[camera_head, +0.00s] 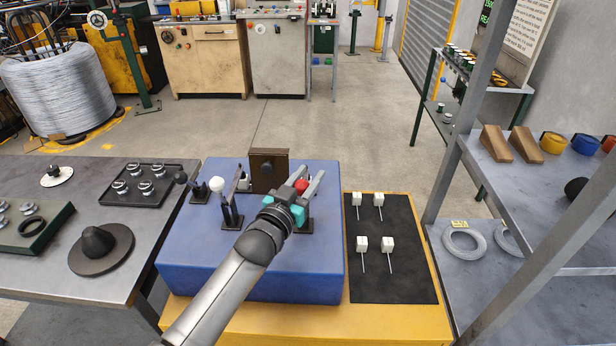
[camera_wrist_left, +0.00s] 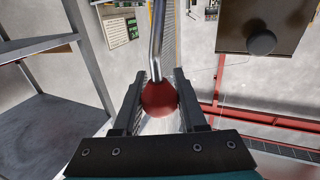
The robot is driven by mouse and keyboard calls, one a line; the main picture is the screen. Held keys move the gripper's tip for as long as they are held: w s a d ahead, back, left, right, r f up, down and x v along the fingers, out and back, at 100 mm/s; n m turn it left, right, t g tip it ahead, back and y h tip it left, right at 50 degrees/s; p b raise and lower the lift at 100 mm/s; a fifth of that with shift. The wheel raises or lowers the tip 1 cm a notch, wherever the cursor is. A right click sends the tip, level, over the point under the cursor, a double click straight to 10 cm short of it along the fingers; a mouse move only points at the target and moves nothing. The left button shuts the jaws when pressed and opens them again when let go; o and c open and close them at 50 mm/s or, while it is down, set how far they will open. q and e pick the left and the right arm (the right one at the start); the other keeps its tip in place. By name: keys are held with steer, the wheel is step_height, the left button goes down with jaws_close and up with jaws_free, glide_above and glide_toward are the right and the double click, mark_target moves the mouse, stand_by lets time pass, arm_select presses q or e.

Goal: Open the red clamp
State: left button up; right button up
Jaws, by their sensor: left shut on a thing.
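The red clamp shows as a round red knob (camera_head: 301,186) on the right part of the blue block (camera_head: 200,262). My left gripper (camera_head: 307,183) reaches over the block and is shut on this knob. In the left wrist view the red knob (camera_wrist_left: 158,98) sits between the two fingers, with a bent metal rod (camera_wrist_left: 156,40) running up from it. The arm and gripper hide most of the clamp's body in the head view. A second clamp with a white knob (camera_head: 216,183) stands on the left of the block. My right gripper is not in view.
A brown upright plate (camera_head: 269,171) stands at the back of the block. A black mat (camera_head: 405,270) with several white-headed pins lies to the right on the yellow table (camera_head: 390,322). A grey table (camera_head: 140,225) with dark parts is left; a metal shelf (camera_head: 545,210) is right.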

arm_select(q)
jaws_close()
stand_by(0.8)
